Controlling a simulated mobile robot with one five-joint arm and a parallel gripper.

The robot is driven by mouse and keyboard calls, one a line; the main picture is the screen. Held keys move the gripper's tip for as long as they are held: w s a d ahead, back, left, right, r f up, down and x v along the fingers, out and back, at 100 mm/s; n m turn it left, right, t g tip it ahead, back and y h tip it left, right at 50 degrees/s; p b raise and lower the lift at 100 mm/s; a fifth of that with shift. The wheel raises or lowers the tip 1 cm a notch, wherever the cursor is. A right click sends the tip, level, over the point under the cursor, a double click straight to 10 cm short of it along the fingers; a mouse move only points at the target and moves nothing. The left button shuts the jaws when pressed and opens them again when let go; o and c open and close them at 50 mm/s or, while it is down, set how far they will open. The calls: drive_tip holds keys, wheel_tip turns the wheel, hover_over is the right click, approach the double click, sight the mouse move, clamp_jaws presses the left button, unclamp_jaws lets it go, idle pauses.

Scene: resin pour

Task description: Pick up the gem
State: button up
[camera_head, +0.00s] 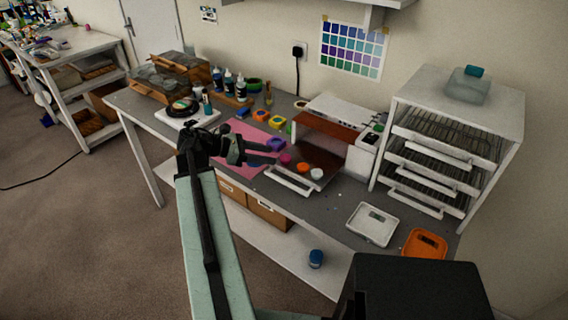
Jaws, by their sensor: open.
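My gripper (275,153) is open and empty, held over the pink mat (233,185) on the grey workbench, with its fingers pointing right. I cannot tell for sure which thing is the gem. Small round pieces, magenta (285,158), orange (302,167) and white (317,174), sit at the tray in front of the white box-shaped device, just right of my fingertips. A purple piece (275,144) lies close behind the fingers. My arm hides part of the mat and bench.
The white device (343,121) stands open-fronted behind the tray. A white drawer rack (455,125) stands at the right. A white tray (373,224) and an orange tray (425,244) lie at the front right. Bottles (229,84) and several coloured moulds stand behind the mat.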

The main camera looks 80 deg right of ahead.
sight(284, 157)
drive_tip(key=b+x, duration=0.2)
drive_tip(key=x, duration=0.3)
drive_tip(key=shift+s+d+f, duration=0.25)
drive_tip(key=shift+d, duration=0.05)
clamp_jaws()
wheel_tip(284, 157, up, 10)
drive_tip(key=p, duration=1)
